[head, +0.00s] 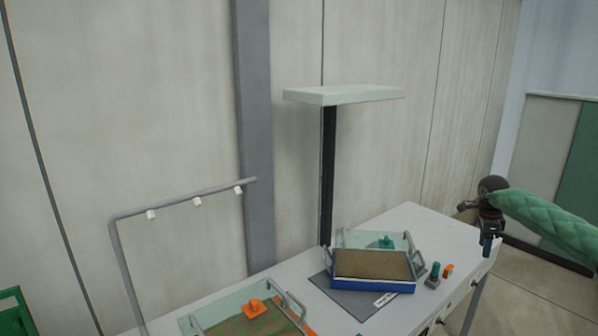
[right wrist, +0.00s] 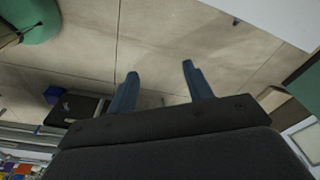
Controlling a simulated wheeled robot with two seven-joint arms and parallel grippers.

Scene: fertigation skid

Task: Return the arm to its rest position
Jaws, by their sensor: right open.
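My right arm comes in from the right in the head view, in a green quilted sleeve. My right gripper (head: 487,246) hangs pointing down beside the right end of the grey bench (head: 408,218). In the right wrist view my right gripper (right wrist: 160,82) shows two blue fingers spread apart with nothing between them. Floor shows beyond the fingers. My left gripper is not in the head view.
On the bench, a blue-edged tray (head: 372,284) with a brown top sits on a dark mat (head: 340,300). A small grey-green part (head: 433,276) and an orange part (head: 448,270) lie right of it. A shelf (head: 343,95) stands on a black post behind.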

